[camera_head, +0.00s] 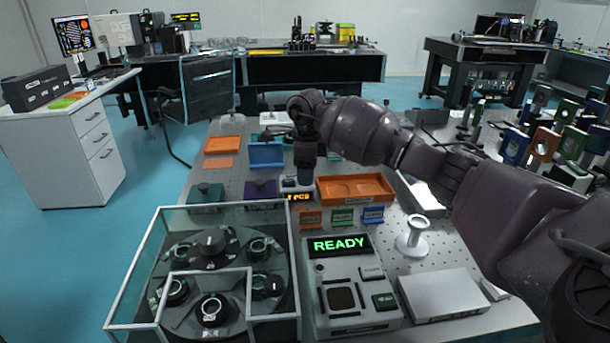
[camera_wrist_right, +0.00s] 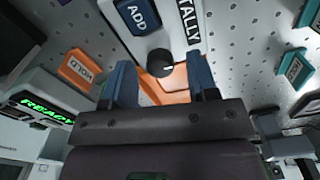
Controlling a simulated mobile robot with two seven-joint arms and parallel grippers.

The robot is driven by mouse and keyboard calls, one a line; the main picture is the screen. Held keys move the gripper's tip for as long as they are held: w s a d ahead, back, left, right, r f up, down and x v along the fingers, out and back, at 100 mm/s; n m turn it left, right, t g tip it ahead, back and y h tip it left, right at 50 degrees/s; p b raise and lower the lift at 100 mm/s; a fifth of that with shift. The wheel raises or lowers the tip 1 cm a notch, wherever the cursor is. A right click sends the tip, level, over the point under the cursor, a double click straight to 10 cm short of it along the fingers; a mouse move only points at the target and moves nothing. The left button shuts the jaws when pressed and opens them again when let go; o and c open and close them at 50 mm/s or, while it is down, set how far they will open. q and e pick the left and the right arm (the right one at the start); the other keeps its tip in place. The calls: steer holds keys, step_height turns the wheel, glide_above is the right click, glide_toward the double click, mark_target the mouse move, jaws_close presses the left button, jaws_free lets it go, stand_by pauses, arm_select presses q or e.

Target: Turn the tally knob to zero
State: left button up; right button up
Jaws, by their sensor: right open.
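The tally knob (camera_wrist_right: 160,63) is a small black round knob with a short white mark that points right in the right wrist view. It sits on a light tally box (camera_wrist_right: 160,40) beside a blue ADD button (camera_wrist_right: 138,14) and a TALLY label (camera_wrist_right: 188,20). My right gripper (camera_wrist_right: 161,82) is open, its two blue fingers on either side of the knob in that picture; contact cannot be made out. In the head view my right gripper (camera_head: 304,180) points down over the tally box, whose orange display (camera_head: 298,197) is partly hidden. My left gripper is out of view.
An orange tray (camera_head: 387,188) stands right of the tally box, with small signs in front. A READY console (camera_head: 350,318) and a glass-walled carousel case (camera_head: 151,240) stand nearer. A white spool (camera_head: 412,238) is at right. Colored trays lie at left.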

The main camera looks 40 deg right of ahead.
steer(key=shift+f, duration=0.5)
steer(key=c, duration=0.9)
steer(key=shift+c, duration=0.2)
